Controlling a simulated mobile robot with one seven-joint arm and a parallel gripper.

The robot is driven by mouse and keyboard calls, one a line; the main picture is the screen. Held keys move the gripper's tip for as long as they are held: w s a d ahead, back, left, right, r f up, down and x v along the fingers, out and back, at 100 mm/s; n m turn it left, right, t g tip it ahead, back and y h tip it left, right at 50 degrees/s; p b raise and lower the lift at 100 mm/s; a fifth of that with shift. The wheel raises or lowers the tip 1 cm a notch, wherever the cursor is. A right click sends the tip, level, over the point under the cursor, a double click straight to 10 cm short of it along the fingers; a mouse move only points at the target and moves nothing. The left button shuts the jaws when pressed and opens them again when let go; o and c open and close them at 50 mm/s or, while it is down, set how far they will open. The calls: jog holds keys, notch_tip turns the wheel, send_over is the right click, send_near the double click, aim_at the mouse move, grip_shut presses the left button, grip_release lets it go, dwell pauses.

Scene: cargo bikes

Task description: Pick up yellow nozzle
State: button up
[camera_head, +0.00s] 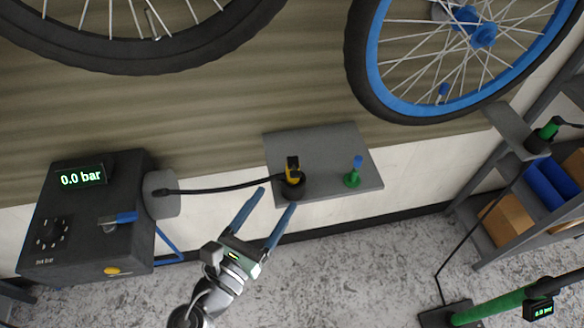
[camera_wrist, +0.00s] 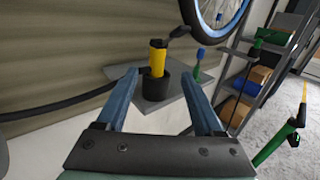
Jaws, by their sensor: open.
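The yellow nozzle (camera_head: 292,167) with a black top stands upright in a black round holder (camera_head: 291,187) on a small grey shelf (camera_head: 325,146). A black hose runs left from it to the dark pump box. My gripper (camera_head: 280,198) is open, its two blue fingers pointing up at the shelf's front edge. In the wrist view the yellow nozzle (camera_wrist: 158,60) and its black holder (camera_wrist: 156,85) show between the fingertips (camera_wrist: 165,100) and beyond them. Nothing is between the fingers' grip; I cannot tell the exact gap to the nozzle.
A green nozzle with a blue top (camera_head: 354,171) stands on the shelf to the right. The pump box (camera_head: 90,215) reads 0.0 bar at the left. Two bike wheels hang above, one blue-rimmed (camera_head: 372,60). A rack with bins (camera_head: 550,185) and a green pump (camera_head: 490,308) are at the right.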

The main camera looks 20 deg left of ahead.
aim_at(291, 190)
jog(key=w, duration=0.5)
jog(key=w+d, duration=0.1)
jog(key=w, duration=0.1)
jog(key=shift+w+r, duration=0.1)
jog(key=shift+w, duration=0.05)
jog(key=w, duration=0.5)
jog(key=shift+w+a+r, duration=0.1)
jog(key=shift+r, duration=0.1)
grip_shut()
